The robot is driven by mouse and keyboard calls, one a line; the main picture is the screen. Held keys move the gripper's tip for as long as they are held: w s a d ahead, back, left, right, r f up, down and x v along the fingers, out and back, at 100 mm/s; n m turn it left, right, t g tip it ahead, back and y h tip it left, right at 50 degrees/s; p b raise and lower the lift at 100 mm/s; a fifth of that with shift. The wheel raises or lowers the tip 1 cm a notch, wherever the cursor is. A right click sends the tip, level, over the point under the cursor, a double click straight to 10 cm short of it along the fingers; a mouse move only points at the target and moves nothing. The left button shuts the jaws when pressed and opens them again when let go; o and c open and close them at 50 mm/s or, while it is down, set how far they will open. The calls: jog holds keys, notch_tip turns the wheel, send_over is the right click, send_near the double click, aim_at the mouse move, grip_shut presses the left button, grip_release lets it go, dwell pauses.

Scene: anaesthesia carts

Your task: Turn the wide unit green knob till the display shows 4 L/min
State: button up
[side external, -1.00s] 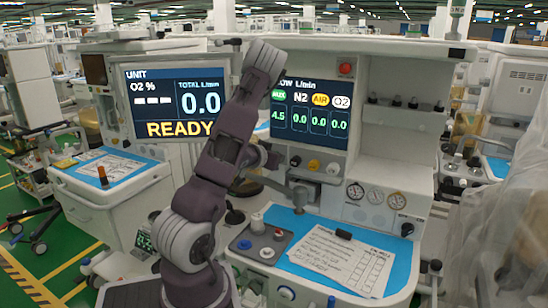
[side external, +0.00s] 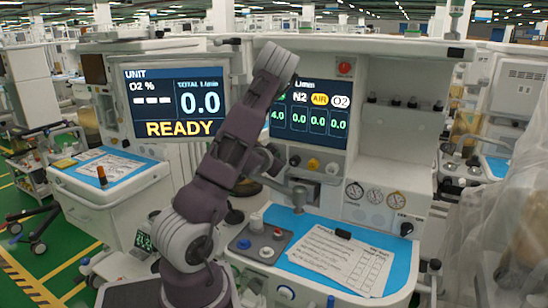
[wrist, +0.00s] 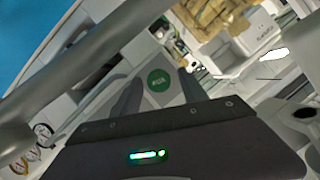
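The wide unit's display (side external: 310,108) reads 4.0 in its leftmost column, under a label partly hidden by my arm. The N2, AIR and O2 columns each read 0.0. The green knob (wrist: 158,80) shows in the wrist view as a round green cap with pale lettering, on a light grey part. My gripper (wrist: 160,92) has one dark finger on each side of the knob and appears shut on it, though the contact itself is hard to see. In the side view my arm hides the green knob and the fingertips.
Another unit at left has a large screen (side external: 174,102) reading READY and total 0.0. Yellow (side external: 313,164) and white knobs sit right of my arm. Below are a blue worktop (side external: 402,262) with a paper sheet (side external: 340,258) and a grey tray (side external: 243,238).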

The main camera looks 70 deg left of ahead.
jog(key=shift+d, duration=0.1)
jog(key=s+d+r, duration=0.2)
jog(key=d+r, duration=0.1)
jog(key=r, duration=0.5)
jog(key=shift+s+d+r, duration=0.35)
jog(key=shift+d+r, duration=0.05)
jog(key=w+d+r+h, duration=0.15)
jog(key=d+h, duration=0.25)
jog(key=d, duration=0.7)
jog(key=w+d+r+h, duration=0.1)
jog(key=w+d+h, duration=0.15)
jog(key=d, duration=0.85)
jog(key=s+d+m+g+h, duration=0.2)
jog(key=s+d+m+h, duration=0.3)
jog(key=s+d, duration=0.9)
jog(key=d, duration=0.5)
jog(key=shift+s+f, duration=0.15)
jog(key=shift+s, duration=0.25)
